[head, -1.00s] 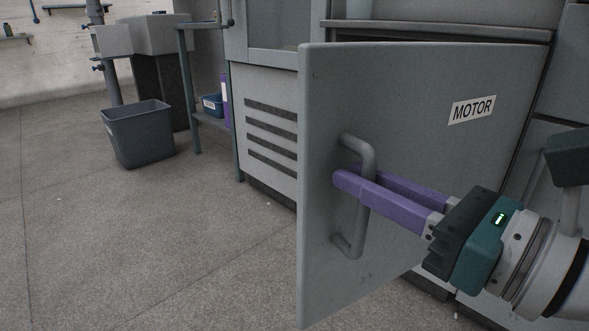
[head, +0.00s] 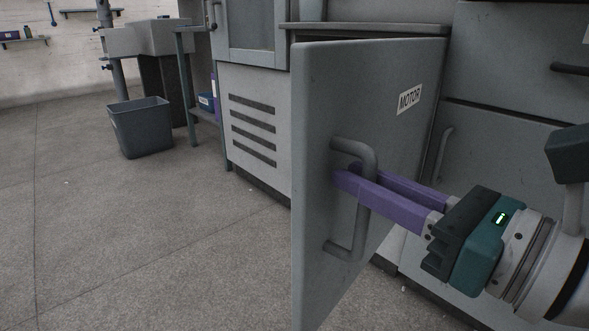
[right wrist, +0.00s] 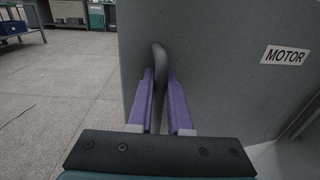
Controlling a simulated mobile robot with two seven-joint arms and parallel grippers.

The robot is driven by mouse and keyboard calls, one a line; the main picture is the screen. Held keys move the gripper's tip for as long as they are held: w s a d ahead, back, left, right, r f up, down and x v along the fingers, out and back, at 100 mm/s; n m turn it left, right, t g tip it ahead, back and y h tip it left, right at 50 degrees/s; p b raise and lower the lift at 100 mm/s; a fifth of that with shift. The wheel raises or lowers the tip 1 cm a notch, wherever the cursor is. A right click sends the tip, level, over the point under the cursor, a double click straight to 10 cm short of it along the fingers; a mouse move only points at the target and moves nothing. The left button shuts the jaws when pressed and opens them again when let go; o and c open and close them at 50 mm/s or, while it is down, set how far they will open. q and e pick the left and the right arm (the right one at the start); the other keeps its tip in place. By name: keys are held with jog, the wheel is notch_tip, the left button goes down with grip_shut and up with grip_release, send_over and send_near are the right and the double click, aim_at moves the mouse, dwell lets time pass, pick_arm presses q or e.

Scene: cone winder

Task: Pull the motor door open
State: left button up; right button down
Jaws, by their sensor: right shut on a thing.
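The grey motor door (head: 325,95) stands swung out from the cabinet front, partly open, with a white MOTOR label (head: 409,99) on its face. Its grey bar handle (head: 363,235) is upright near the door's free edge. My right gripper (head: 350,185) has its purple fingers shut on the handle, one on each side of the bar. In the right wrist view the handle (right wrist: 160,62) runs between the two fingers, and the door (right wrist: 215,70) fills the middle and right. The left gripper is in neither view.
A grey bin (head: 141,127) stands on the floor at the left, near a sink unit (head: 152,37). A vented cabinet panel (head: 253,129) is behind the door. The speckled floor (head: 150,240) left of the door is clear.

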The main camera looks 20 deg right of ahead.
jog(key=shift+r, duration=0.1)
jog(key=c, duration=0.8)
grip_release()
jog(key=shift+a, duration=0.1)
jog(key=shift+c, duration=0.2)
jog(key=shift+s, duration=0.15)
jog(key=v, duration=0.9)
jog(key=shift+s+d, duration=0.25)
